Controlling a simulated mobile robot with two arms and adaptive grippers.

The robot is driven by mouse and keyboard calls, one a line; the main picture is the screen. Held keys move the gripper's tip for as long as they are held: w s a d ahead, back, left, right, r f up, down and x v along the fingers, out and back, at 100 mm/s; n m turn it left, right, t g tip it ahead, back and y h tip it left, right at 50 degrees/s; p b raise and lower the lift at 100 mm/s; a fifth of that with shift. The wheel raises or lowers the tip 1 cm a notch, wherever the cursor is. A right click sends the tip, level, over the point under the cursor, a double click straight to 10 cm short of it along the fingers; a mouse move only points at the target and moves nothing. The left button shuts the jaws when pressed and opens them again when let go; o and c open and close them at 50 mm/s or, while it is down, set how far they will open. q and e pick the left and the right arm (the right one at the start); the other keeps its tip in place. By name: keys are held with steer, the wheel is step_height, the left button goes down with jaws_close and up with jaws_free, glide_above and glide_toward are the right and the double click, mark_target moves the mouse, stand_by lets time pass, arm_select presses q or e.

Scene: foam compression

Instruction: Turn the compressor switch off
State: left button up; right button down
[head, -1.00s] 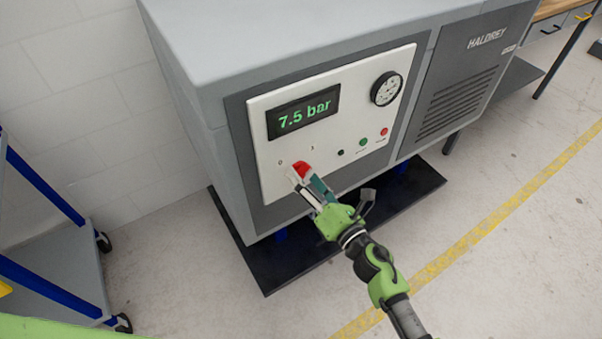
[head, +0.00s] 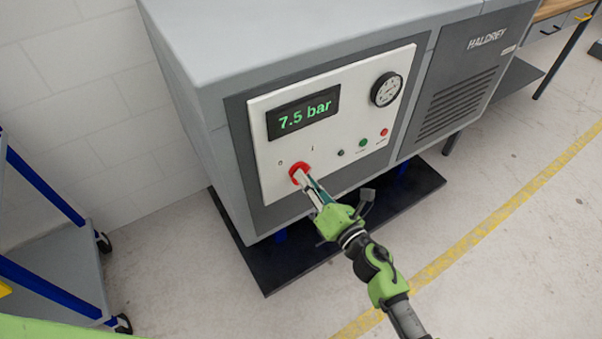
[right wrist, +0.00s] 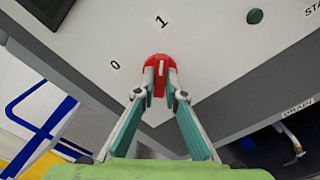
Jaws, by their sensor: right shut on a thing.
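The compressor's red rotary switch (head: 299,170) is on the lower left of the white control panel (head: 345,178). In the right wrist view, the red switch (right wrist: 160,63) has the 1 mark (right wrist: 162,21) straight above it and the 0 mark (right wrist: 115,65) to its left. Its grip appears to line up with the 1. My right gripper (right wrist: 160,94) is shut on the switch, one finger on each side. The right gripper also shows in the head view (head: 306,182). The fingers partly hide the grip. My left gripper is not in view.
The panel's display (head: 304,111) reads 7.5 bar. A round gauge (head: 386,89) and small green and red buttons (head: 363,142) are to its right. A blue-framed cart (head: 60,275) stands at the left. The floor on the right is open, with a yellow line (head: 490,220).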

steer(key=n+b, duration=0.3)
steer(key=n, duration=1.3)
steer(key=shift+r, duration=0.1)
steer(key=c, duration=2.2)
jaws_free()
steer(key=shift+n, duration=0.6)
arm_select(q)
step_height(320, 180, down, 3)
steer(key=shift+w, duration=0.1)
arm_select(e)
steer(key=o, duration=1.1)
steer(key=shift+s, duration=0.1)
